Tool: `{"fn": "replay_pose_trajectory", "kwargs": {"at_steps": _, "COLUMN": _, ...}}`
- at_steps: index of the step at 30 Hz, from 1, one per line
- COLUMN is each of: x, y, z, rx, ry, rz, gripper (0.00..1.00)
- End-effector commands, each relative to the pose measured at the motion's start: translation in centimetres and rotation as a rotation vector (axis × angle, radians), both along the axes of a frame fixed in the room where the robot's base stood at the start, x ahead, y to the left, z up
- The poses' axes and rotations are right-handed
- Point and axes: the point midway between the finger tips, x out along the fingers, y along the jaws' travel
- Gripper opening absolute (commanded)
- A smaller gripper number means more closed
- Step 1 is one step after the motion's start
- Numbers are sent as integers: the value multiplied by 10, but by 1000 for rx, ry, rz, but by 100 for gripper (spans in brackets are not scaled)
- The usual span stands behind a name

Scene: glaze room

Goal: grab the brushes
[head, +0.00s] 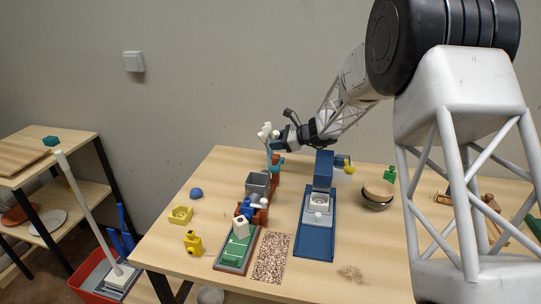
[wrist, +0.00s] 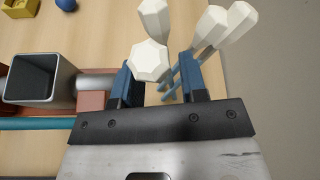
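The brushes are a bunch with white faceted heads (head: 268,131) and thin blue shafts, standing roughly upright at the back of the table in the head view. In the wrist view several white heads (wrist: 208,28) fan out above the fingers, and blue shafts (wrist: 169,84) run down between them. My gripper (head: 277,146) reaches in from the right at the shafts, below the heads. In the wrist view its two blue fingers (wrist: 158,80) stand apart, one on each side of the bunch, with a visible gap. The right finger is close to the shafts; contact is unclear. The lower shafts are hidden.
A grey square cup (head: 257,185) stands just in front of the brushes, and close left of my fingers in the wrist view (wrist: 38,80). A blue stand (head: 315,235) is to the right. A blue ball (head: 196,192) and yellow block (head: 181,214) lie left, with bare table around them.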

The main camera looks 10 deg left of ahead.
Motion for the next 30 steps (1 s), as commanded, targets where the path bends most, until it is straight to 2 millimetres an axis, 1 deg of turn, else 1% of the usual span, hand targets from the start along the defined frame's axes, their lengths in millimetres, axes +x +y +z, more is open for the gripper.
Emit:
{"fn": "replay_pose_trajectory", "kwargs": {"at_steps": 1, "x": 0, "y": 4, "z": -2, "rx": 0, "ry": 0, "rz": 1, "gripper": 39}}
{"fn": "replay_pose_trajectory", "kwargs": {"at_steps": 5, "x": 1, "y": 9, "z": -4, "rx": 0, "ry": 0, "rz": 0, "gripper": 39}}
{"fn": "replay_pose_trajectory", "kwargs": {"at_steps": 21, "x": 1, "y": 9, "z": -4, "rx": 0, "ry": 0, "rz": -1, "gripper": 39}}
{"fn": "replay_pose_trajectory", "kwargs": {"at_steps": 28, "x": 1, "y": 9, "z": -4, "rx": 0, "ry": 0, "rz": -1, "gripper": 4}}
{"fn": "replay_pose_trajectory", "kwargs": {"at_steps": 29, "x": 1, "y": 9, "z": -4, "rx": 0, "ry": 0, "rz": -1, "gripper": 0}}
{"fn": "replay_pose_trajectory", "kwargs": {"at_steps": 30, "x": 1, "y": 9, "z": -4, "rx": 0, "ry": 0, "rz": -1, "gripper": 0}}
